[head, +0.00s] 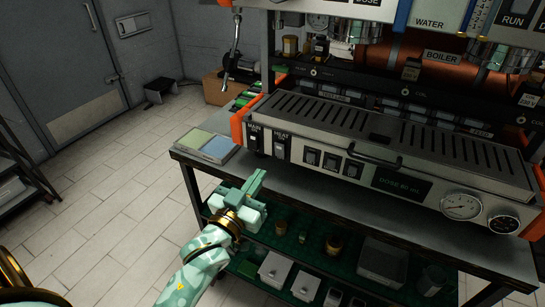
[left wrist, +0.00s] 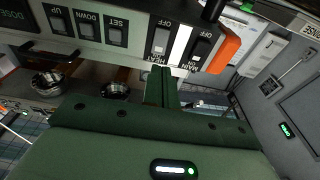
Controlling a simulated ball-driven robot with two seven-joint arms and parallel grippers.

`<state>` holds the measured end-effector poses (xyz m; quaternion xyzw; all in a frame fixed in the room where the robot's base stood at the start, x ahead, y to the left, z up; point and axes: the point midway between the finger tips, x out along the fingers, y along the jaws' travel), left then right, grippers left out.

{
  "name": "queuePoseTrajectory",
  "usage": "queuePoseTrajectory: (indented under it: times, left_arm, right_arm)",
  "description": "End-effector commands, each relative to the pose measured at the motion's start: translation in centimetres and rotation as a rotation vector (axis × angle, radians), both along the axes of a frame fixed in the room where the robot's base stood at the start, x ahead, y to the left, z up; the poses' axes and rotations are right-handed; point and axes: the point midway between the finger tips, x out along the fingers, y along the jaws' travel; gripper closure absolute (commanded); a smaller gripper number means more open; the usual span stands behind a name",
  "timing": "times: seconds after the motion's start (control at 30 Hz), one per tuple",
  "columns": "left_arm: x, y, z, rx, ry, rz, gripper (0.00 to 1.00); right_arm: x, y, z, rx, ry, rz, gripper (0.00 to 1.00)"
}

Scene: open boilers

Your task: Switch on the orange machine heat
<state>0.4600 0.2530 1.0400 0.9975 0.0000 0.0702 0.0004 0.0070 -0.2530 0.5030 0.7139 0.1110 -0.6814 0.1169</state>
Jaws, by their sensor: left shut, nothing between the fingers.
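The orange machine (head: 390,150) has orange end caps and a pale front panel on a dark table. Its HEAT switch (head: 281,147) sits right of the MAIN switch (head: 253,140) near the panel's left end. The left wrist view sees the panel upside down, with the HEAT switch (left wrist: 162,40) left of the MAIN switch (left wrist: 203,46). I cannot tell for certain which way the HEAT rocker is set. My left gripper (head: 256,184) is shut and empty, in front of and below the switches. Its closed fingers (left wrist: 161,86) point toward the HEAT switch, apparently with a gap.
Several smaller switches (head: 331,161), a handle (head: 375,156) and gauges (head: 461,206) line the panel to the right. Two flat pads (head: 206,146) lie on the table's left end. A lower green shelf (head: 298,249) holds containers. The floor (head: 115,215) at left is clear.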

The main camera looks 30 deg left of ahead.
Motion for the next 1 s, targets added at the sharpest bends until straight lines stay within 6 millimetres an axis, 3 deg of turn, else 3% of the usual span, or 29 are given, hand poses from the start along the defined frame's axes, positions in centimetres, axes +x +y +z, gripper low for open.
queuePoseTrajectory:
  times: [0.2, 0.4, 0.87, 1.0]
  left_arm:
    - [4.5, 0.0, 0.5, 0.002, -0.001, 0.000, 1.00]
    - [7.0, 0.0, 0.9, 0.001, 0.000, 0.000, 1.00]
    - [7.7, 0.0, 1.1, 0.001, 0.001, 0.000, 1.00]
    - [7.9, 0.0, 1.7, 0.000, 0.016, 0.000, 1.00]
  right_arm:
    - [-0.2, 0.0, -0.6, 0.001, 0.004, 0.000, 0.64]
    - [-0.3, 0.0, -1.1, 0.001, 0.007, 0.001, 0.64]
    - [-0.3, 0.1, -1.1, 0.001, 0.008, 0.001, 0.64]
    - [0.0, 0.1, 0.1, 0.001, 0.000, 0.001, 0.64]
